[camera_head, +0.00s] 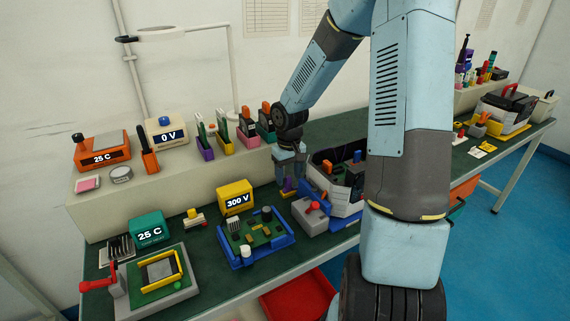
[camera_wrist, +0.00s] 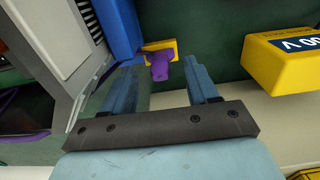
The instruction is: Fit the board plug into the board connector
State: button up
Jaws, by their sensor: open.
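A small purple piece (camera_wrist: 160,66) with a yellow base (camera_wrist: 167,46) sits on the green bench top; it looks like the board plug. In the head view the purple piece (camera_head: 288,184) shows just below my gripper (camera_head: 291,172). In the wrist view my gripper (camera_wrist: 163,78) is open, and the purple piece appears in the gap between its fingertips. I cannot tell whether the fingers touch it. A green circuit board sits in a blue fixture (camera_head: 284,241) to the left of my gripper. Which part on it is the board connector is too small to tell.
A yellow 300 V box (camera_head: 235,197) stands left of my gripper and shows at right in the wrist view (camera_wrist: 284,62). A grey box with a red knob (camera_head: 311,215) and a dark-lined bin (camera_head: 340,208) stand close by. A raised shelf (camera_head: 180,180) runs behind.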

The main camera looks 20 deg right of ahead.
aim_at(288, 177)
jog(key=shift+f, duration=1.6)
grip_shut()
